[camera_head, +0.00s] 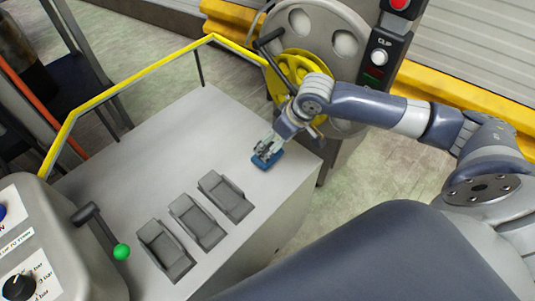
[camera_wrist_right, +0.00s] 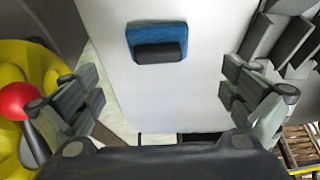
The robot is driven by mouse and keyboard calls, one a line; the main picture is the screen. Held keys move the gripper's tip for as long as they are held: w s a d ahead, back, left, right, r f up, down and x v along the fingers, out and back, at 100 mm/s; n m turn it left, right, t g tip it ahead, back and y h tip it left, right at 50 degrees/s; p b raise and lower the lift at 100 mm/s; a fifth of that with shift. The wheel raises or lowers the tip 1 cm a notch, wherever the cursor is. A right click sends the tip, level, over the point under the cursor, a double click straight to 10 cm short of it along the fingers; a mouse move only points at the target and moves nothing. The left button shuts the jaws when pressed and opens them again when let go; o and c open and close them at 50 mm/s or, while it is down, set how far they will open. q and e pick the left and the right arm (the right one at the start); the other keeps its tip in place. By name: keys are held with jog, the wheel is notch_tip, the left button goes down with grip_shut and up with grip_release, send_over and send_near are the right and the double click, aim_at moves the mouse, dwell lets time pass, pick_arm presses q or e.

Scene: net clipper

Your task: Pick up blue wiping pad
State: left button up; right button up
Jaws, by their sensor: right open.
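The blue wiping pad (camera_head: 267,161) lies on the grey bench top near its right edge. In the right wrist view the pad (camera_wrist_right: 142,31) shows as a blue base with a black grip block on top, near the top centre. My right gripper (camera_head: 266,149) is over the pad in the head view and partly covers it. In the right wrist view my right gripper (camera_wrist_right: 157,95) has its fingers spread wide, with nothing between the tips; the pad is beyond them, apart from both. My left gripper is in neither view.
The grey bench (camera_head: 150,146) has several dark grey holders (camera_head: 195,219) near its front. A yellow rail (camera_head: 130,82) borders it. A machine with a yellow wheel (camera_head: 290,75) stands behind my right arm. The bench's back left is clear.

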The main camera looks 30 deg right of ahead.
aim_at(268, 148)
jog(key=x, duration=0.9)
jog(key=shift+w+d, duration=0.15)
jog(key=shift+r, duration=0.1)
jog(key=c, duration=1.1)
